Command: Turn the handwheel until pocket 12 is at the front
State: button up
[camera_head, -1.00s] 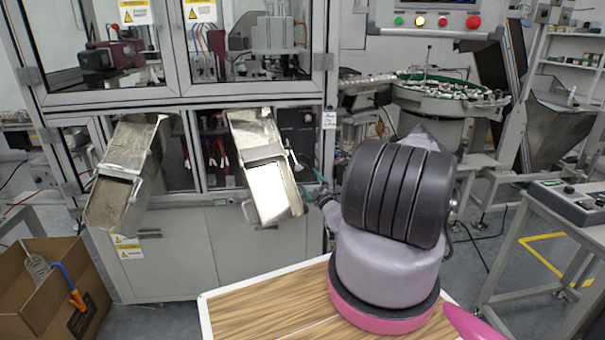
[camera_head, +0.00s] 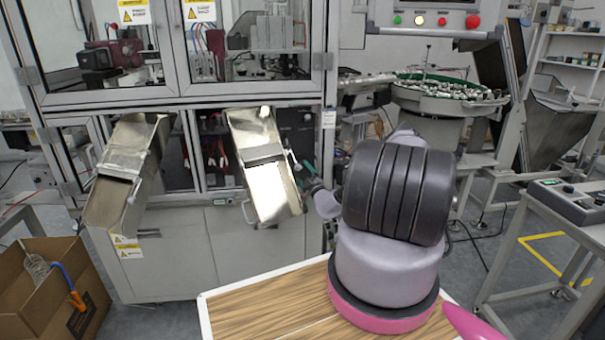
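I cannot make out the handwheel or any pocket number in the head view; my arm covers part of the machine's right side. The assembly machine (camera_head: 175,105) stands ahead, with fixtures behind its glass doors. My arm rises at the right of centre and reaches toward the machine's lower right corner. What looks like my gripper (camera_head: 310,183) shows there as a small dark shape, right of the right-hand metal chute. Its fingers are too small and too hidden to tell whether they are open or touching anything.
Two metal chutes (camera_head: 128,170) (camera_head: 264,165) slope out from the machine front. A green bowl feeder (camera_head: 440,88) stands behind my arm. A cardboard box (camera_head: 55,290) sits lower left. A table with a control box (camera_head: 572,200) is at the right. Coloured buttons (camera_head: 442,21) line a panel above.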

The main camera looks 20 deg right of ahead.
jog(key=shift+n, duration=0.5)
jog(key=n+g, duration=0.1)
jog(key=n, duration=0.1)
jog(key=n+y, duration=0.1)
jog(key=n, duration=0.1)
jog(key=shift+r+g, duration=0.15)
jog(key=shift+g, duration=0.25)
jog(key=n+g, duration=0.1)
jog(key=n, duration=0.3)
jog(key=shift+g, duration=0.3)
jog(key=n+g, duration=0.1)
jog(key=n, duration=0.1)
jog(key=n+h, duration=0.1)
jog(key=n, duration=0.1)
jog(key=shift+r+n+g, duration=0.15)
jog(key=shift+n+g, duration=0.15)
jog(key=shift+g, duration=0.1)
jog(key=shift+n+g+h, duration=0.5)
jog(key=shift+n+h, duration=0.5)
jog(key=shift+n, duration=0.4)
jog(key=shift+s, duration=0.1)
jog(key=o, duration=1.2)
